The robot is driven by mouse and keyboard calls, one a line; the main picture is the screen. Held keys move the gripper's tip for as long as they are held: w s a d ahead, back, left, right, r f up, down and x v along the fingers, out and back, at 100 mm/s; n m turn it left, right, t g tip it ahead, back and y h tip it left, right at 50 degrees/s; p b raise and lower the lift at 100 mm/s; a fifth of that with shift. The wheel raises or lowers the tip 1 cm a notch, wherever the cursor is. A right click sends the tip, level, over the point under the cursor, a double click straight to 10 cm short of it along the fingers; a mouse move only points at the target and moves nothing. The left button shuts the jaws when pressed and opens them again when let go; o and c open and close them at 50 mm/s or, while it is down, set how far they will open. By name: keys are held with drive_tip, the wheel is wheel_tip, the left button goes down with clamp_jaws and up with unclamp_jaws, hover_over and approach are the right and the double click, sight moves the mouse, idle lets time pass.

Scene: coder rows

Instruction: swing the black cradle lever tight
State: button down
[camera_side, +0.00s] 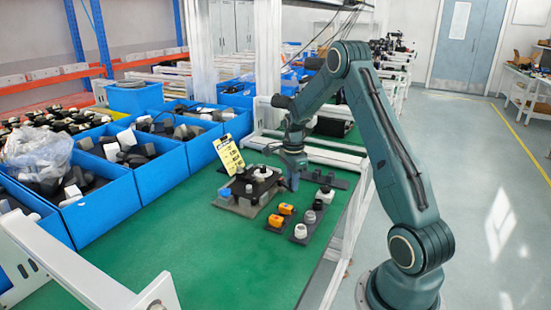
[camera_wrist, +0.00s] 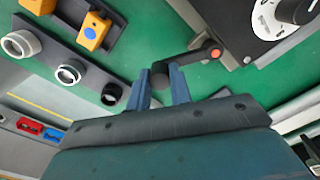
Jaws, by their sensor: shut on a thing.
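The black cradle lever (camera_wrist: 192,60) shows in the wrist view as a short dark arm with an orange dot at its pivot end. My gripper (camera_wrist: 163,84) has its two blue fingers closed around the dark knob at the lever's free end. In the side view my gripper (camera_side: 292,181) points down at the right edge of the cradle (camera_side: 245,205), and the lever cannot be made out there. The cradle carries a dark part with a white dial (camera_wrist: 285,18), cut off at the top right of the wrist view.
Blue bins (camera_side: 105,200) line the left side. The green tabletop (camera_side: 235,265) is clear in front.

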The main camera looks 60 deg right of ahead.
drive_tip(key=c, duration=1.3)
unclamp_jaws()
drive_tip(key=shift+o, duration=0.2)
drive_tip(key=shift+r, duration=0.2)
wheel_tip(320, 180, up, 14)
drive_tip(key=shift+f, duration=0.25)
